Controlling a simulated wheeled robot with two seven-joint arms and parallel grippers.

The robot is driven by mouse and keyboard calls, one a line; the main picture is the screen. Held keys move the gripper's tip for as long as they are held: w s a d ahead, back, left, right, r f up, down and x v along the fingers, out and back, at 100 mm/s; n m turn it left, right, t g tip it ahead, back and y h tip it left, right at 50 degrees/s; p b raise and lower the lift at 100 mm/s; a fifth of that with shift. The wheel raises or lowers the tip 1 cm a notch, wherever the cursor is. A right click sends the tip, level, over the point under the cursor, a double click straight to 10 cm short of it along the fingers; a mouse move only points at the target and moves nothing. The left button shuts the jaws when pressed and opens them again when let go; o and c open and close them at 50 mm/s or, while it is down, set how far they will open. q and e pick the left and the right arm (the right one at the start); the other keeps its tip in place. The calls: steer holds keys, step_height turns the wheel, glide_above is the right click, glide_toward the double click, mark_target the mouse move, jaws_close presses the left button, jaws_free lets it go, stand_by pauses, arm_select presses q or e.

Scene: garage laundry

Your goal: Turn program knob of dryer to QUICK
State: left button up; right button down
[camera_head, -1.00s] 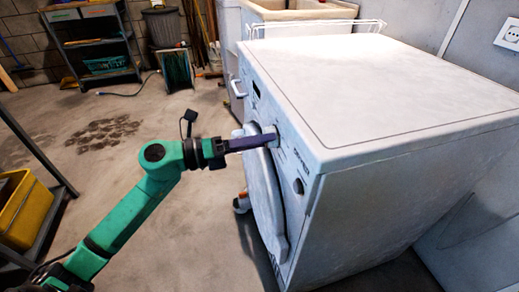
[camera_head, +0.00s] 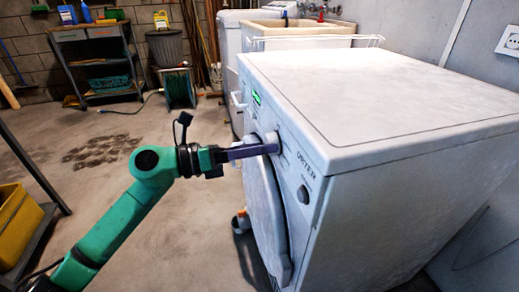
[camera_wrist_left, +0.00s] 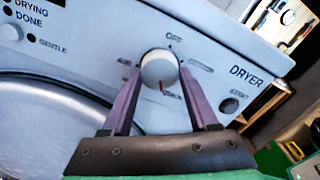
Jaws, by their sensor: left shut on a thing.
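The white dryer (camera_head: 380,100) fills the right of the head view, its control front turned to the left. My left gripper (camera_head: 266,148) reaches its front panel and is shut on the round white program knob (camera_wrist_left: 158,69). In the left wrist view, my left gripper's purple fingers (camera_wrist_left: 160,84) hold the knob from both sides. The knob's red mark points down, slightly right, towards a label partly covered by the fingers. My right gripper is not in view.
The dryer's round door (camera_head: 262,215) lies below the arm. A START button (camera_wrist_left: 229,105) sits right of the knob. A lit green display (camera_head: 257,98) is farther along the panel. A yellow bin (camera_head: 18,225) stands at the left; the floor between is mostly clear.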

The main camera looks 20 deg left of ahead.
arm_select(q)
steer(key=shift+f, duration=0.1)
steer(key=o, duration=1.4)
steer(key=shift+c, duration=0.2)
steer(key=shift+s+a, duration=0.1)
steer(key=v, duration=1.4)
steer(key=shift+a, duration=0.15)
